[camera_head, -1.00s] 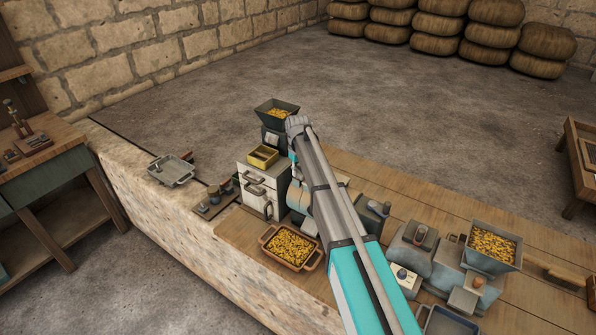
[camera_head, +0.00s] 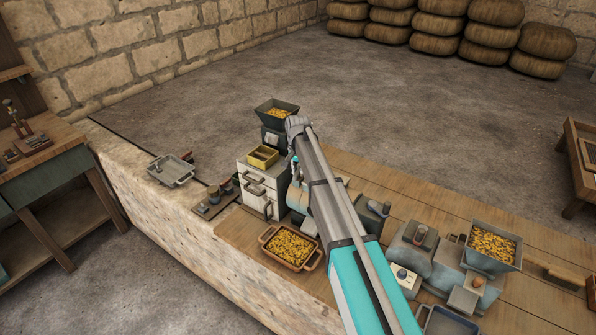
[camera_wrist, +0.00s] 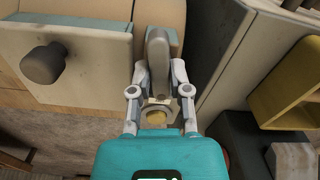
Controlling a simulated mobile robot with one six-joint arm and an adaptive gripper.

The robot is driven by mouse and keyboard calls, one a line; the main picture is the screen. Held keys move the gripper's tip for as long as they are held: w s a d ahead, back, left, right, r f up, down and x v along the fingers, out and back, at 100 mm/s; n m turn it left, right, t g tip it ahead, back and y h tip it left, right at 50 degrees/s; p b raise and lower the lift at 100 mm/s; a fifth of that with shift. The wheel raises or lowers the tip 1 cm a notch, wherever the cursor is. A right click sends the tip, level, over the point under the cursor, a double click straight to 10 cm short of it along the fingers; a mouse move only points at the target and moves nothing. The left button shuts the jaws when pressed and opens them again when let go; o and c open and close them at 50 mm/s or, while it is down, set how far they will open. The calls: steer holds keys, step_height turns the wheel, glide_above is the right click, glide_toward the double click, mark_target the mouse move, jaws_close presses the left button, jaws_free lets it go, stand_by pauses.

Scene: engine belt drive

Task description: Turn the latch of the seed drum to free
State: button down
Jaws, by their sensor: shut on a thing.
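In the wrist view, my gripper (camera_wrist: 160,77) is shut on a grey upright lever, which looks like the latch (camera_wrist: 157,48), with one finger on each side of it. The latch sits at the right end of a rounded tan and teal body, which I take to be the seed drum (camera_wrist: 105,12). A pale panel with a dark round knob (camera_wrist: 43,63) is on its left. In the head view, the drum (camera_head: 298,197) shows only partly, as a grey-blue shape behind my arm. The latch and my fingertips are hidden there.
A white drawer cabinet (camera_head: 257,184) with a yellow box (camera_head: 262,157) on top stands close left of the drum. A dark hopper (camera_head: 277,112) of seeds stands behind. A seed tray (camera_head: 290,247) lies in front. Other machines and a hopper (camera_head: 491,246) stand to the right.

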steer(key=shift+m, duration=1.2)
steer(key=c, duration=0.6)
jaws_free()
steer(key=shift+n, duration=0.5)
